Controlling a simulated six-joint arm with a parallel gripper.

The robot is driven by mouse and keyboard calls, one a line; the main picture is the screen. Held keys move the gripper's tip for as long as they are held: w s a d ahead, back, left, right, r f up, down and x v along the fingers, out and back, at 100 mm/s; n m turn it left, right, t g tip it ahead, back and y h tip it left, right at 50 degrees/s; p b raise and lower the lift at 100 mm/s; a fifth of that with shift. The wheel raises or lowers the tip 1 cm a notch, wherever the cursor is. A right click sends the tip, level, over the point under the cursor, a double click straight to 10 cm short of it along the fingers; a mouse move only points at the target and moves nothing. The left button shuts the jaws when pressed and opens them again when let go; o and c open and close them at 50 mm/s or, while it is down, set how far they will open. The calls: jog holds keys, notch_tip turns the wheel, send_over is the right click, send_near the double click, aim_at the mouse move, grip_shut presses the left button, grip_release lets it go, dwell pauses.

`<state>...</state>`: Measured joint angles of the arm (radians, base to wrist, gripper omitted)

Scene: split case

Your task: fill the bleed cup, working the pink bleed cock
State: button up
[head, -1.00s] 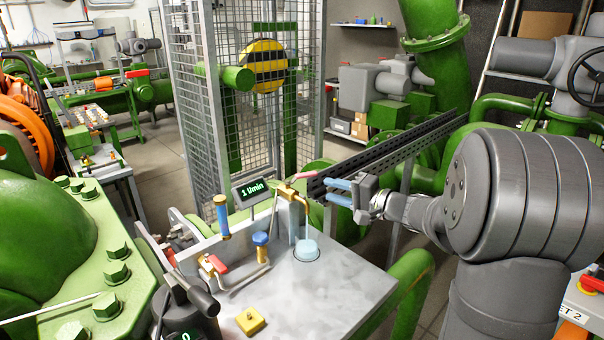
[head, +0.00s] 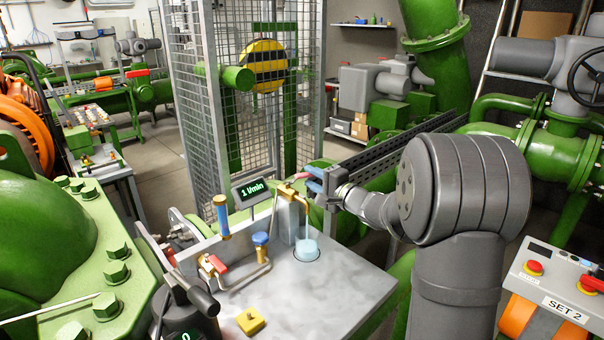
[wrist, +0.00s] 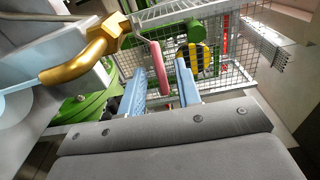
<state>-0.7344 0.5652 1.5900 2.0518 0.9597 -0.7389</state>
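The pink bleed cock lever (wrist: 160,68) shows in the wrist view between the two blue fingers of my gripper (wrist: 162,92). The fingers are apart, with a gap on each side of the lever. In the head view my gripper (head: 315,181) is beside the brass spout (head: 290,193), and its fingers partly hide the lever.
A display (head: 252,190) behind the bench reads "1 l/min". A mesh guard (head: 240,100) stands behind.

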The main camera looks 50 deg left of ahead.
aim_at(309, 176)
jog(key=shift+a, duration=2.3)
jog(key=shift+c, duration=0.2)
grip_shut()
